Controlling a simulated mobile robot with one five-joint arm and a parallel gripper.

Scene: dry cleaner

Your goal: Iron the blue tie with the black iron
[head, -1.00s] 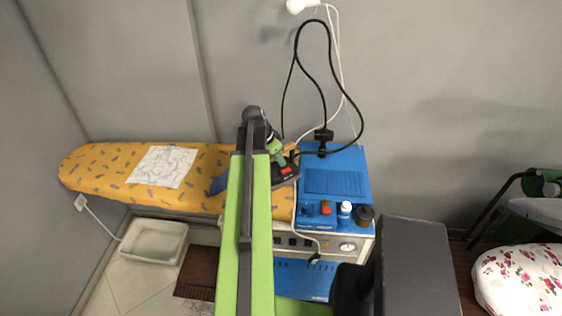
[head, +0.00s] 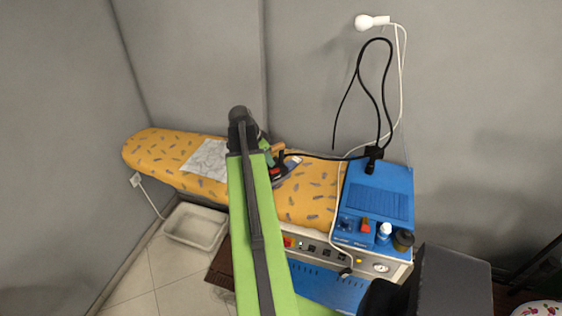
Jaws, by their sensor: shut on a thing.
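The black iron (head: 281,175) with a red part is in my gripper (head: 274,159), over the middle of the yellow ironing board (head: 310,195). My gripper is shut on it, though my arm hides much of the grip. A small blue-grey bit, likely the blue tie (head: 293,162), shows just right of the iron. The rest of the tie is hidden behind the iron and my arm. I cannot tell whether the iron touches the tie.
A white cloth (head: 207,159) lies left of my arm on the board. A blue steam station (head: 380,190) with bottles stands at the board's right end. A black cord (head: 318,156) runs from it to the iron. A white basin (head: 196,226) is on the floor.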

